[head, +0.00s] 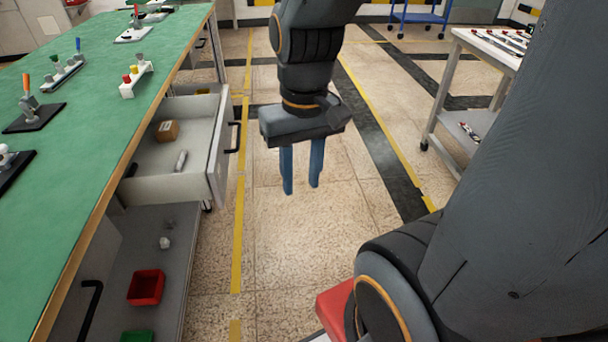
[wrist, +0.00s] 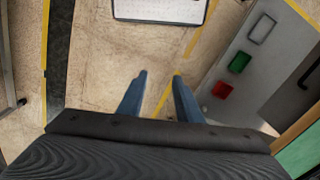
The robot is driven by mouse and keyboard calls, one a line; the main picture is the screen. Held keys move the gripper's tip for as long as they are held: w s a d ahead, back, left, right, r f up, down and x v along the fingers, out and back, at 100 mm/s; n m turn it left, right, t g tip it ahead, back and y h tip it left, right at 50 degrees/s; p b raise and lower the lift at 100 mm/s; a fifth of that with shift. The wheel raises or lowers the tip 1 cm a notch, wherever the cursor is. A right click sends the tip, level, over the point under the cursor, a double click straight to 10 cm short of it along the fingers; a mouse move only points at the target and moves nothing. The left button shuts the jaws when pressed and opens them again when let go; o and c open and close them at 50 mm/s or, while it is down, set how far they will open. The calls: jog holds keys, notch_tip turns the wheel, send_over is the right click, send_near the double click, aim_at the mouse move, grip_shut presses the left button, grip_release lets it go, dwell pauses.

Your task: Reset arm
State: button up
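My gripper (head: 301,170) hangs over the bare floor in the head view, fingers pointing down. Its two blue fingers are apart with nothing between them, and it touches nothing. In the wrist view the gripper (wrist: 159,80) also shows open and empty, with floor behind the fingers. My arm reaches across the right side of the head view.
Left of my gripper stands a green-topped bench (head: 100,110) with toggle clamps on it. Its upper drawer (head: 215,165) is open, holding a brown box (head: 167,131). A cart (head: 470,45) stands right.

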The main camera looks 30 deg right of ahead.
jog(key=shift+s+d, duration=0.25)
